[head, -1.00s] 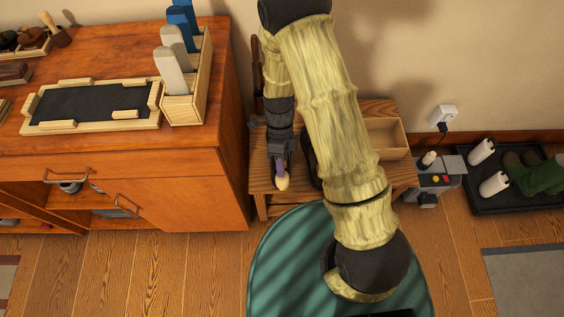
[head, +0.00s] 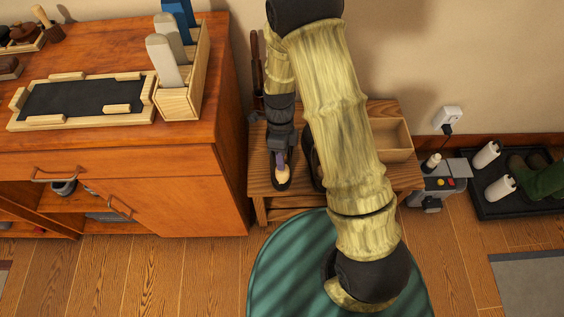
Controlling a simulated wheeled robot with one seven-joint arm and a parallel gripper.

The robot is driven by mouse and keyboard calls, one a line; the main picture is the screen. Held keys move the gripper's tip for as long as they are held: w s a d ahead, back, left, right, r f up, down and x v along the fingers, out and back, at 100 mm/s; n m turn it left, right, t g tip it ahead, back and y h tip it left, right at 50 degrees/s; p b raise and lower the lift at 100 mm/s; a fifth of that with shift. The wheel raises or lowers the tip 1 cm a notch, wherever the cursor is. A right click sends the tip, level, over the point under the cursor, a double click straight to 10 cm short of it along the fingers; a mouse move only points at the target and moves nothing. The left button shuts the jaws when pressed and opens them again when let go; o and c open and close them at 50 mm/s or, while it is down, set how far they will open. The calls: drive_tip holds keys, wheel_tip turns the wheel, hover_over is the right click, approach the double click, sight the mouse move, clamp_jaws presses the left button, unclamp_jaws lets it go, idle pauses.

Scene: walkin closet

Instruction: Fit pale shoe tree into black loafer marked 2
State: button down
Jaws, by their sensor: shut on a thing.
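My gripper (head: 280,154) points down over the small wooden bench (head: 262,185) and is shut on the pale shoe tree (head: 284,174). Only the tree's pale rounded front end shows clearly; the rest is hidden by the gripper. A black loafer (head: 281,186) is on the bench directly under the gripper. The pale end lies over or within the loafer's opening; I cannot tell how deep it sits. Another dark shape, perhaps a second shoe, is mostly hidden behind my arm. No number mark can be read.
An open wooden box (head: 392,140) is on the bench's right side. A wooden cabinet (head: 180,205) stands close on the left, with a rack (head: 180,103) and a dark-lined tray (head: 83,98) on top. A grey device (head: 436,185) and a boot tray (head: 487,208) are at right.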

drive_tip(key=shift+w+f+p, duration=0.1)
drive_tip(key=shift+w+p, duration=0.2)
drive_tip(key=shift+w, duration=0.95)
drive_tip(key=shift+w+a+f+t, duration=0.1)
drive_tip(key=shift+w+f+t, duration=0.3)
drive_tip(key=shift+w, duration=0.2)
drive_tip(key=shift+s+f+t+b, duration=0.1)
drive_tip(key=shift+f+t+b, duration=0.3)
drive_tip(key=shift+f+b, duration=0.35)
drive_tip(key=shift+s+a+f+t+b, duration=0.1)
drive_tip(key=shift+s+f+t+b, duration=0.25)
drive_tip(key=shift+f+b, duration=0.25)
drive_tip(key=shift+s+d+f+t+b, duration=0.1)
drive_tip(key=shift+s+f+t+b, duration=0.1)
drive_tip(key=shift+f+t+b, duration=0.3)
drive_tip(key=shift+s+a+f+t+b, duration=0.1)
drive_tip(key=shift+s+f+t+b, duration=0.2)
drive_tip(key=shift+f+b, duration=0.3)
drive_tip(key=c, duration=0.6)
unclamp_jaws()
drive_tip(key=shift+o, duration=0.2)
drive_tip(key=shift+r+p, duration=3.95)
drive_tip(key=shift+p, duration=0.2)
